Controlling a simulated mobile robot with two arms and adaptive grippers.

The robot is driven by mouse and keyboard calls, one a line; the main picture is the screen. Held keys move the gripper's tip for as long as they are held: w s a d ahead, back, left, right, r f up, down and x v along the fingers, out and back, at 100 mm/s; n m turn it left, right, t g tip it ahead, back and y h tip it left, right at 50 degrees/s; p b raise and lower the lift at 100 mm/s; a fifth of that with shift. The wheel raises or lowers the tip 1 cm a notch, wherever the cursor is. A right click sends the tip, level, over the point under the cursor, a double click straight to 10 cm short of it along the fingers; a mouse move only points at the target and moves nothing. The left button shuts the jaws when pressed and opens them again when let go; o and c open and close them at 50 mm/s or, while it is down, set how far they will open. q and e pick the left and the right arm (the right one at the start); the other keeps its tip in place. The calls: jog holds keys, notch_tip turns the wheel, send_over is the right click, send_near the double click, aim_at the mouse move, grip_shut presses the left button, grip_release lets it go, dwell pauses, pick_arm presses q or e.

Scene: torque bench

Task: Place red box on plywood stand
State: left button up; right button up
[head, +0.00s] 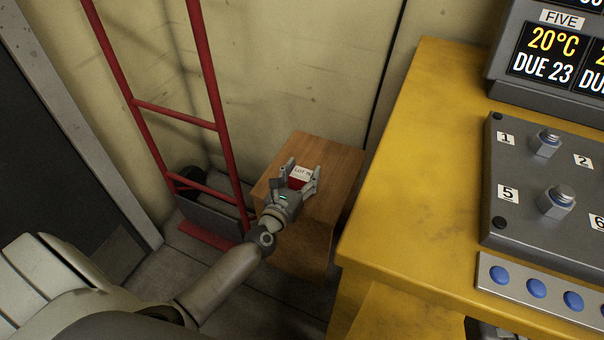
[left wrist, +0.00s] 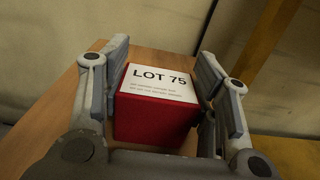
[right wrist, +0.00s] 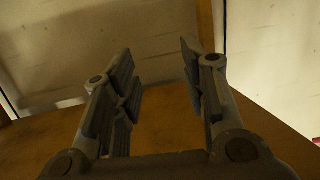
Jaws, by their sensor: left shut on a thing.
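The red box (head: 296,183), with a white top label, is between the fingers of my left gripper (head: 303,174). In the left wrist view the red box (left wrist: 155,120) shows its label "LOT 75", and the fingers press on its two sides. The plywood stand (head: 338,160) is a brown wooden block by the wall, and the box is over its top. I cannot tell whether the box touches the stand. My right gripper (right wrist: 157,50) shows only in the right wrist view, open and empty, over a brownish surface.
A red hand truck (head: 215,125) leans by the wall left of the stand. A yellow bench (head: 410,160) stands close on the right, with a grey bolt panel (head: 520,210) and a display (head: 545,50). Some bare stand top shows around the box.

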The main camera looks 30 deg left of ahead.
jog(key=shift+r, duration=0.1)
jog(key=shift+w+a+r+t, duration=0.1)
jog(key=shift+w+r+t, duration=0.05)
jog(key=shift+r+t, duration=0.15)
pick_arm(q)
jog(key=o, duration=1.3)
jog(key=shift+f, duration=0.1)
jog(key=shift+c, duration=0.2)
pick_arm(e)
jog(key=shift+r, duration=0.1)
